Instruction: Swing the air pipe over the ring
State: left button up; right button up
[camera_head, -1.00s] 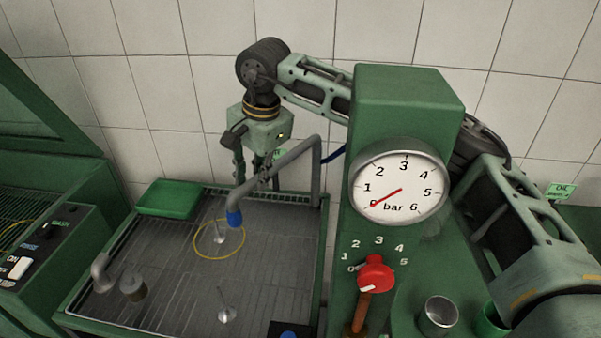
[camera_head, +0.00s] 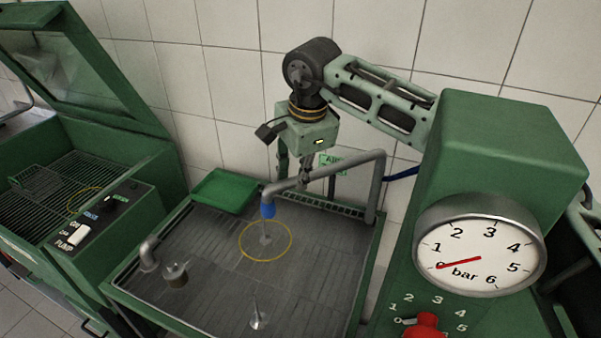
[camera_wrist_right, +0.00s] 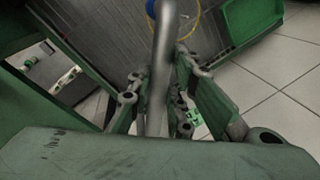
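The air pipe (camera_head: 330,169) is a grey bent tube with a blue end (camera_head: 267,210). It reaches left from its upright at the back right of the tray. The yellow ring (camera_head: 242,244) lies on the tray floor around a small pale upright piece (camera_head: 265,239). In the head view the blue end stands above the ring's far part. My right gripper (camera_head: 297,172) is at the pipe's horizontal arm, fingers down. In the right wrist view the pipe (camera_wrist_right: 161,70) runs between its closely spaced fingers (camera_wrist_right: 157,92). My left gripper is not in view.
The grey tray (camera_head: 205,285) also holds a dark cup (camera_head: 175,275), a curved spout (camera_head: 149,254) and another pale upright piece (camera_head: 257,316). A green box (camera_head: 222,190) sits at its back. A gauge (camera_head: 479,244) reading about zero stands right; an open washer (camera_head: 75,180) stands left.

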jog(key=o, duration=0.5)
jog(key=shift+c, duration=0.2)
notch_tip(320, 180, up, 12)
jog(key=s+d, duration=0.1)
jog(key=s, duration=0.1)
jog(key=shift+d, duration=0.15)
